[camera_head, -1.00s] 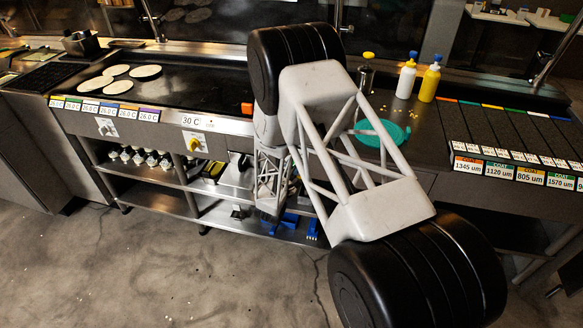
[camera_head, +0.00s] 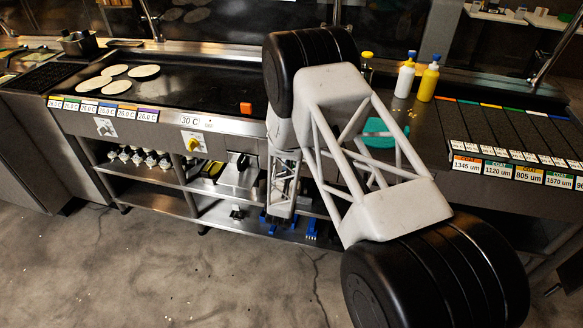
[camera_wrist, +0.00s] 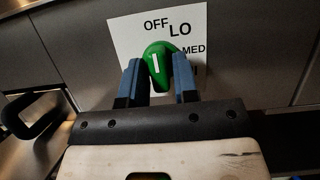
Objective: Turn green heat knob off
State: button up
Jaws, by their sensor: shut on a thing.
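The green heat knob (camera_wrist: 159,76) shows in the wrist view, in front of a white label (camera_wrist: 125,40) reading OFF, LO and MED. A further word is mostly hidden. The knob's white mark points up, roughly toward OFF. My gripper (camera_wrist: 157,64) is shut on the knob, with one blue finger on each side of it. In the head view my arm covers the spot, and neither the green knob nor my fingertips can be made out.
The griddle (camera_head: 190,88) holds several tortillas (camera_head: 144,71) at left. A yellow knob (camera_head: 194,144) is on its front panel, under a 30 C display (camera_head: 189,121). An orange block (camera_head: 246,108) and sauce bottles (camera_head: 429,80) stand on top. Shelves run below.

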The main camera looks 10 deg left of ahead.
jog(key=shift+w+r, duration=0.4)
jog(key=o, duration=0.7)
jog(key=shift+s+f, duration=0.1)
jog(key=shift+s+f, duration=0.25)
jog(key=shift+v, duration=3.55)
